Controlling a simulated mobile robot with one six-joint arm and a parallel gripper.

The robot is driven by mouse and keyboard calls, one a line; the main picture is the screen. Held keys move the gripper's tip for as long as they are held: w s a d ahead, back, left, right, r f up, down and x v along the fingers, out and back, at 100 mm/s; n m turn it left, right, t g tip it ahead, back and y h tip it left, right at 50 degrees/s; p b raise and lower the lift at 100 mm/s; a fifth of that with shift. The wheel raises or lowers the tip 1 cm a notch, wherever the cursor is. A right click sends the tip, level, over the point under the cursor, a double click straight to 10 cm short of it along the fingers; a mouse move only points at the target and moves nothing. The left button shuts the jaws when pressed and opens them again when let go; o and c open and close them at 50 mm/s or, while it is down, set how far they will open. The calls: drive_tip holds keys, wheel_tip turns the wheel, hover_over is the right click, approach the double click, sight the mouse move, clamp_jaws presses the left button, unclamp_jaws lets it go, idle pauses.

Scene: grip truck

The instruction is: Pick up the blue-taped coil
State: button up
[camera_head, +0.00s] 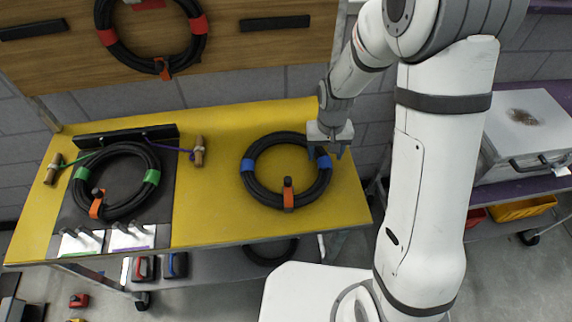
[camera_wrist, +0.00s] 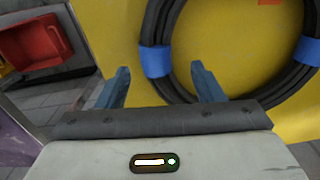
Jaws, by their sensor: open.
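The blue-taped coil (camera_head: 250,184) is a black cable ring with blue tape bands and an orange clip, lying on the right part of the yellow tabletop. My gripper (camera_head: 328,151) is at the coil's right side in the head view, beside the right blue tape. In the wrist view, the two blue fingers (camera_wrist: 161,87) are apart with nothing seen held between them. A blue tape band (camera_wrist: 155,61) of the coil (camera_wrist: 180,83) shows just beyond and between the fingertips. I cannot tell whether the fingers touch the coil.
A green-taped coil (camera_head: 146,158) lies on a dark panel at the left of the yellow table (camera_head: 208,222). A red-taped coil (camera_head: 114,46) hangs on the wooden board behind. A grey case (camera_head: 530,135) sits on a shelf at right. A red bin (camera_wrist: 32,42) shows in the wrist view.

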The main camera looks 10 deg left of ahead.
sight(324, 161)
drive_tip(key=shift+f+p, duration=0.6)
drive_tip(key=shift+f, duration=1.85)
drive_tip(key=shift+c, duration=0.5)
clamp_jaws()
drive_tip(key=shift+w+r, duration=0.1)
